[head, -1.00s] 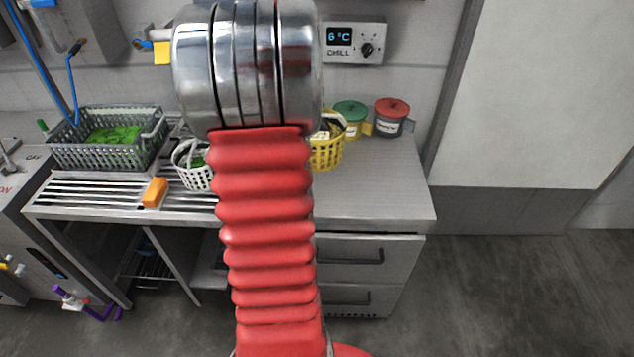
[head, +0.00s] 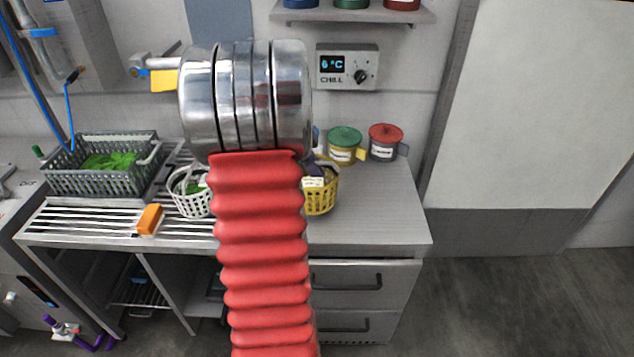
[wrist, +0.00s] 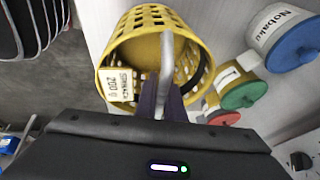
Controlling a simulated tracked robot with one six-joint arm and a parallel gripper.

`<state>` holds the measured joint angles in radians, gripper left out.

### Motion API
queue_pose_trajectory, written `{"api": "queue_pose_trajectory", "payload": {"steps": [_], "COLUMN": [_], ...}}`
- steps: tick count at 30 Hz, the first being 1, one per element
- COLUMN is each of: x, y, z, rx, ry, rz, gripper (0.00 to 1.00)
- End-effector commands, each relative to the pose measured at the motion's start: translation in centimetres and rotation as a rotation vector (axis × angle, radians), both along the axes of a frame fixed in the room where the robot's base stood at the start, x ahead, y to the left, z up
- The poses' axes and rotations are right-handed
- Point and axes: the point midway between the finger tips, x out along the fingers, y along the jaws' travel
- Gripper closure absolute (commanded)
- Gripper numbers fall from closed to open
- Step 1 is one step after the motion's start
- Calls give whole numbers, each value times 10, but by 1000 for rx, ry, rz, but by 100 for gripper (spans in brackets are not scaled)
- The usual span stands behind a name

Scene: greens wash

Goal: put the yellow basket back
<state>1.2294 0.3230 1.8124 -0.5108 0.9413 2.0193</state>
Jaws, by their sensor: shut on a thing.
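The yellow basket (head: 321,199) shows partly behind my arm at the right part of the counter in the head view. It has a slatted wall and a white label. I cannot tell whether the basket touches the counter.
A white basket (head: 188,204) stands left of my arm on the slatted drainer, near an orange block (head: 150,219). A grey crate (head: 60,181) holds greens. Green-lidded (head: 344,152) and red-lidded (head: 384,148) tins stand behind the yellow basket. The counter's right front (head: 385,225) is clear.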

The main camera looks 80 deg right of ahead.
Motion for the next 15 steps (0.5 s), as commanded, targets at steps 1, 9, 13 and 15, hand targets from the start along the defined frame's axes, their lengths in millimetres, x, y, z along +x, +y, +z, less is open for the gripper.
{"api": "queue_pose_trajectory", "payload": {"steps": [1, 9, 13, 15], "x": [0, 0, -1, -1], "y": [0, 0, 0, 0], "z": [-8, -36, -36, -36], "rx": [3, -1, -1, -1], "ry": [1, 0, 0, 0], "rz": [1, 0, -1, -1], "gripper": [100, 100, 100, 100]}}
